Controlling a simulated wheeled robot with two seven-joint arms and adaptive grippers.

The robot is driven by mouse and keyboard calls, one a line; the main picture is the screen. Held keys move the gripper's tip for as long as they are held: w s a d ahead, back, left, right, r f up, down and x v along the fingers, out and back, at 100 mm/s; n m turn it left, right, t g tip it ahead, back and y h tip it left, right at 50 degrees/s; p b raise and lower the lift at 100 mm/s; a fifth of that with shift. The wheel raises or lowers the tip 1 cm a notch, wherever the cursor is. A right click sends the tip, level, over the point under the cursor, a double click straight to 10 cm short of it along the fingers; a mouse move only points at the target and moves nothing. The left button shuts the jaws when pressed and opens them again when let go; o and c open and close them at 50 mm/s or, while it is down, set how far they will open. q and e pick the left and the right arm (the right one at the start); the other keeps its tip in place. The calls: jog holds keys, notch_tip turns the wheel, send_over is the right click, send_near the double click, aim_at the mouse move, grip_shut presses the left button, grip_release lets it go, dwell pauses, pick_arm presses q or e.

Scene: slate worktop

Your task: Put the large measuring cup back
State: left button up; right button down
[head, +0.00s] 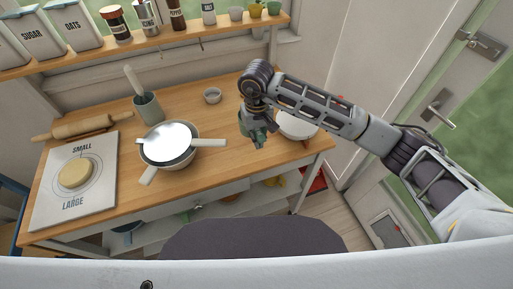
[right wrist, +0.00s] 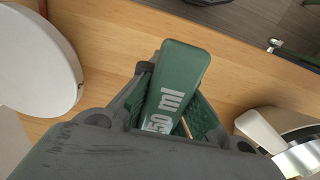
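The measuring cup has a green handle (right wrist: 178,80) with white lettering ending in "50 ml"; the first digit is partly covered. In the right wrist view the handle lies between the fingertips of my right gripper (right wrist: 175,95), which appear closed on its sides. The cup's bowl is hidden there behind the gripper body. In the head view my right gripper (head: 259,139) is over the right part of the worktop, and a green part of the cup (head: 244,120) shows beside it. My left gripper is not in view.
A white round vessel (head: 297,125) is just right of the gripper. Stacked pans (head: 168,146) with pale handles stand to the left.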

aim_at(257, 155)
jog(key=shift+f, duration=1.4)
jog(key=shift+f+p, duration=0.6)
jog(key=shift+f, duration=1.25)
jog(key=shift+f, duration=0.2)
jog(key=c, duration=1.6)
grip_release()
jog(key=shift+r, duration=0.2)
jog(key=shift+w+r+b, duration=0.1)
jog(key=shift+r+b, duration=1.2)
jog(key=shift+r, duration=4.7)
